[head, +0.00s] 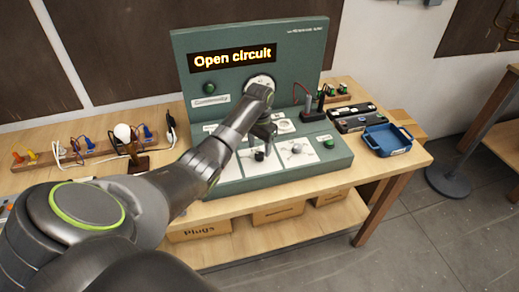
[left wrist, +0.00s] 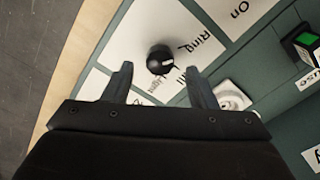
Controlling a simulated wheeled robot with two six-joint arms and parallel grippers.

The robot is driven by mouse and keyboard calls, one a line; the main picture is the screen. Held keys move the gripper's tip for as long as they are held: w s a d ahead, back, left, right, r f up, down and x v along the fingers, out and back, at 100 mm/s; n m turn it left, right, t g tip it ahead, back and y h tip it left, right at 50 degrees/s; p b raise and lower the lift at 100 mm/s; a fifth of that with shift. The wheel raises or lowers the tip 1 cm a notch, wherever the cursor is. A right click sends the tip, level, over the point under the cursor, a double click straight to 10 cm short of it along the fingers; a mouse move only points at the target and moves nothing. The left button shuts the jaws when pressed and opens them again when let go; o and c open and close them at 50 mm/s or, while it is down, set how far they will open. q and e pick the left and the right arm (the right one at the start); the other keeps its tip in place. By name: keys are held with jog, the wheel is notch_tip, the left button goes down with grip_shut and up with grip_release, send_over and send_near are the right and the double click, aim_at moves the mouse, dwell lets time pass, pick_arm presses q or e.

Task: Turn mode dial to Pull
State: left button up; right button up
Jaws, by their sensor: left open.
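The mode dial is a round black knob (left wrist: 160,60) on a white plate with "Ring" and other partly hidden labels. Its pale mark faces the lower right in the left wrist view, toward lettering ending in "ll". In the head view the dial (head: 259,155) is on the green panel's (head: 335,152) sloped front. My left gripper (head: 264,138) is over it. In the left wrist view the gripper (left wrist: 160,75) is open, one finger on each side just short of the knob. I cannot tell whether they touch. The display (head: 232,58) reads "Open circuit". My right gripper is out of view.
A white plate with a switch (head: 296,149) and a green button (head: 328,143) sit right of the dial. A blue tray (head: 374,145) stands at the bench's right end. A bulb (head: 122,132) and cables are at the left.

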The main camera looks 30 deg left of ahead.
aim_at(259, 157)
pick_arm(q)
jog(key=shift+f, duration=1.5)
jog(key=c, duration=1)
